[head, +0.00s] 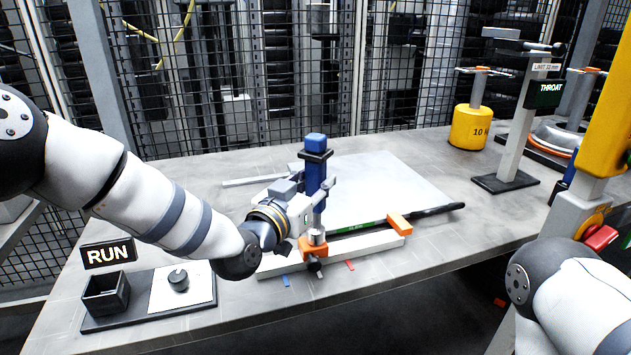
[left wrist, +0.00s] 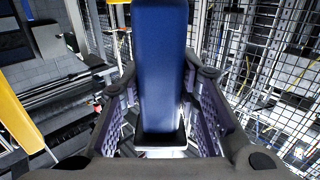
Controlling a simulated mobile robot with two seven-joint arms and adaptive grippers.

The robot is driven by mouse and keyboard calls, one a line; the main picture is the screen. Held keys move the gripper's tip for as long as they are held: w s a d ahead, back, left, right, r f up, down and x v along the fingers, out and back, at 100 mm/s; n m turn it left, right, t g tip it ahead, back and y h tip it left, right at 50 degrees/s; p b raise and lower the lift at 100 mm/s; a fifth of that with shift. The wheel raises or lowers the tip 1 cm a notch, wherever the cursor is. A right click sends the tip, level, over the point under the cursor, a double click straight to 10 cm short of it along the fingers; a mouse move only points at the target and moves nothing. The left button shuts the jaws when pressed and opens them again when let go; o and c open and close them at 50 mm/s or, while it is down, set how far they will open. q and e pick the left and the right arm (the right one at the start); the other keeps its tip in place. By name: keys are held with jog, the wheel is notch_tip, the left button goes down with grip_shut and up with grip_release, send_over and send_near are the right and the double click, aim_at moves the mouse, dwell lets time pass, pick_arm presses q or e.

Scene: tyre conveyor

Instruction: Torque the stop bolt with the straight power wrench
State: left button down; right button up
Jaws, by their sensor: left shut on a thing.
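The straight power wrench (head: 316,175) is blue with a black collar and stands upright over the table. My left gripper (head: 313,195) is shut on its body from the left. In the left wrist view the blue wrench (left wrist: 160,70) fills the space between the finger pads of the left gripper (left wrist: 165,120). The wrench's lower end is at the silver stop bolt (head: 316,237) on an orange stop block (head: 310,250). I cannot tell whether the wrench is seated on the bolt. My right arm shows at the lower right, but its gripper is out of view.
A RUN sign (head: 108,253) and a tray with a black box (head: 105,293) stand at left. A yellow weight (head: 471,127) and a THROAT gauge (head: 517,125) stand at right.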

aim_at(311, 149)
pick_arm(q)
jog(key=shift+f, duration=0.2)
